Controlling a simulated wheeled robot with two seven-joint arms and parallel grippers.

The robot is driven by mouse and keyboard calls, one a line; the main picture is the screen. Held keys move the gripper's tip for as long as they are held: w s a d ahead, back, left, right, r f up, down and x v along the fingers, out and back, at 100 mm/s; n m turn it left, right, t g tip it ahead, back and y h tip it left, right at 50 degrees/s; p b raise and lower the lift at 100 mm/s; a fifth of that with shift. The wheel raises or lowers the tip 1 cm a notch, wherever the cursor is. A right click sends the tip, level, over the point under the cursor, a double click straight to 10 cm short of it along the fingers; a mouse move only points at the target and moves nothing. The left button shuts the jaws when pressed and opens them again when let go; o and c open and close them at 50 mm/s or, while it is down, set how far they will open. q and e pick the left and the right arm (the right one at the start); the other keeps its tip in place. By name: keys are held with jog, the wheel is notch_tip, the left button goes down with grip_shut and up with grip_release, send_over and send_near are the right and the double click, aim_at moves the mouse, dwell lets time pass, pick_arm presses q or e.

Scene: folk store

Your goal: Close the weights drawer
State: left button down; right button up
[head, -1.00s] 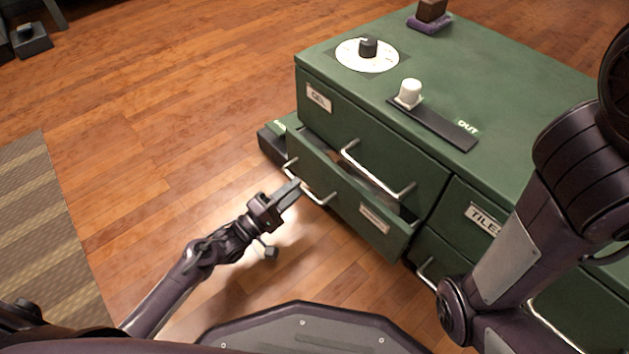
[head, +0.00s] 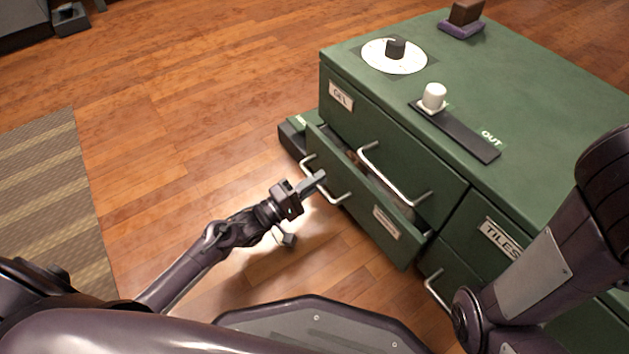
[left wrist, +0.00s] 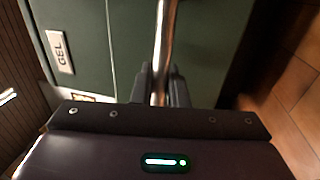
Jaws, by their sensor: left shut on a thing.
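A green drawer (head: 345,205) with a white label too small to read stands part-way open, low in the cabinet's left column under the drawer marked GEL. Its metal bar handle (head: 343,197) is on the left part of its front. My left gripper (head: 318,179) is shut on this handle. In the left wrist view the handle (left wrist: 160,60) runs between the fingers (left wrist: 158,88). I cannot read whether the open drawer is the weights drawer. My right arm shows at the right, but its gripper is out of view.
The green cabinet (head: 510,90) carries a white dial (head: 394,55), a white knob (head: 433,97) on a black strip, and a brown block on a purple base (head: 462,24). The TILES drawer (head: 490,235) is at the right. Wooden floor (head: 190,120) is clear at the left, beside a striped rug (head: 45,200).

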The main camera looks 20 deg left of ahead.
aim_at(332, 173)
pick_arm(q)
jog(key=x, duration=0.4)
jog(key=shift+f, duration=0.4)
jog(key=c, duration=1.8)
grip_release()
jog(key=shift+c, duration=0.2)
jog(key=o, duration=0.3)
jog(key=shift+w+d, duration=0.15)
jog(key=shift+d, duration=0.1)
jog(key=shift+o, duration=0.2)
